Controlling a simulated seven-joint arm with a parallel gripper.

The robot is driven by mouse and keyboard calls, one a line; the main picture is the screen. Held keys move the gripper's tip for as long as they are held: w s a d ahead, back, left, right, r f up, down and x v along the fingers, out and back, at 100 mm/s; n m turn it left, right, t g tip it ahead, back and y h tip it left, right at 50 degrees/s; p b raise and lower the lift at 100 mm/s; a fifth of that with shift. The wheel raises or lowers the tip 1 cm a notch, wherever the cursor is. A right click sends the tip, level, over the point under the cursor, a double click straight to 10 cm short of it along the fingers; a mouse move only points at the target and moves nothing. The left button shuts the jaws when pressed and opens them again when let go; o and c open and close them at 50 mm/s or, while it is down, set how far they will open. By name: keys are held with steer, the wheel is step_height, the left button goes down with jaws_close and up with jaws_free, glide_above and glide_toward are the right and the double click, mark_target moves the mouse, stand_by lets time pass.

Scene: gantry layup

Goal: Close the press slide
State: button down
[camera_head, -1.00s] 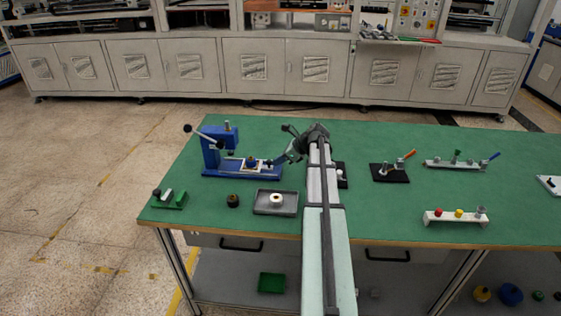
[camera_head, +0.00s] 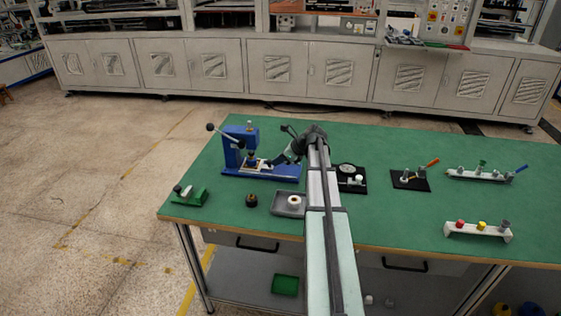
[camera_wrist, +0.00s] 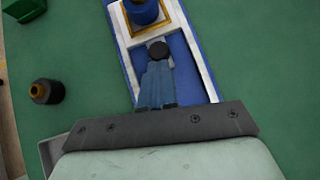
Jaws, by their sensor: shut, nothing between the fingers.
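The blue press (camera_head: 232,155) stands at the back left of the green table, with its lever up to the left. Its pale slide (camera_head: 262,163) lies low on the blue base, close beneath the press head. In the wrist view, the slide's white frame (camera_wrist: 118,22) carries a blue round piece (camera_wrist: 143,12) in a gold-edged seat. A black knob (camera_wrist: 158,49) is at the slide's near end. My gripper (camera_head: 271,163) is shut and empty over the base, to the right of the slide. Its fingertips (camera_wrist: 157,68) are right at the knob; whether they touch it is unclear.
A grey tray (camera_head: 280,207) with a pale ring, a black round part (camera_head: 251,200) and a green block (camera_head: 190,196) lie in front of the press. A dial gauge stand (camera_head: 350,180) is right of my arm. Further right are other fixtures (camera_head: 410,180).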

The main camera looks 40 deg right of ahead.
steer(key=shift+w+a, duration=0.25)
steer(key=shift+a, duration=0.05)
steer(key=s+d, duration=0.1)
steer(key=s, duration=0.1)
steer(key=s+d, duration=0.1)
steer(key=shift+s+d, duration=0.3)
steer(key=shift+s, duration=0.1)
steer(key=v, duration=1)
steer(key=shift+w+d, duration=0.1)
